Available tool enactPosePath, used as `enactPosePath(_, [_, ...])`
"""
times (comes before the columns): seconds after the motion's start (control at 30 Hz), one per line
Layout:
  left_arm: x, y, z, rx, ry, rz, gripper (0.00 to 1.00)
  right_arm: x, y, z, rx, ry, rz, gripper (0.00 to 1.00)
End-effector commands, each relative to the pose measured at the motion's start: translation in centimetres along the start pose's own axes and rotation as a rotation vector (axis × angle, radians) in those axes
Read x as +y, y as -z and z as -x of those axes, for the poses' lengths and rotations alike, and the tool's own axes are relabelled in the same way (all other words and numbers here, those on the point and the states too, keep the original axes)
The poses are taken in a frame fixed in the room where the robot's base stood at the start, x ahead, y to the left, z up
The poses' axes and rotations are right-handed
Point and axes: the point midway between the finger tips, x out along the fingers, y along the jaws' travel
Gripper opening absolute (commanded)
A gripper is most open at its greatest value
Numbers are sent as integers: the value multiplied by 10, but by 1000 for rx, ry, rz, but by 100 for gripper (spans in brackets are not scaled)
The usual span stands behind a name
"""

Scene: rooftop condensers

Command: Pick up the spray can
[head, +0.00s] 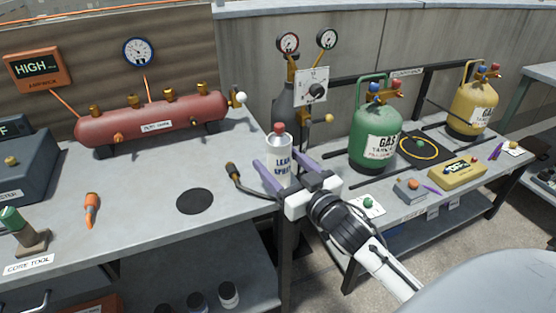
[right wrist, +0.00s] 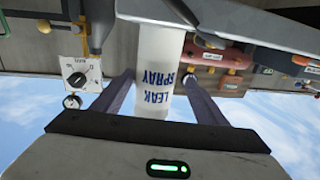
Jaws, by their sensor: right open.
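The spray can (head: 281,148) is white with a red cap and a "LEAK SPRAY" label. It is upright at the right end of the left bench in the head view; its lower part is partly hidden by my gripper. My right gripper (head: 284,170) is open, with its purple fingers on either side of the can. The right wrist view, which is upside down, shows the can (right wrist: 160,70) between the two spread fingers, with a narrow gap visible beside it. Whether either finger touches it I cannot tell. My left gripper is out of view.
A black hose end (head: 236,178) lies just left of the can. A black round pad (head: 195,201) and an orange screwdriver (head: 91,210) are further left. A red tank (head: 150,118) stands behind. A green gas cylinder (head: 374,135) and a gauge panel (head: 312,90) stand to the right.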

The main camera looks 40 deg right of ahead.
Motion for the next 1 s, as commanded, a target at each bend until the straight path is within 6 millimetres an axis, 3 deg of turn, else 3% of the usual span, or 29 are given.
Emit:
enactPosePath(0.4, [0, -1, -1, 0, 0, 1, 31, 7, -5, -50, -1, 1, 2, 67])
enactPosePath(0.7, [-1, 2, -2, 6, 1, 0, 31, 7, -6, -54, -3, 1, 1, 65])
enactPosePath(1.0, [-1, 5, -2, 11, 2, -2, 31, 7, -6, -53, -3, 1, 1, 14])
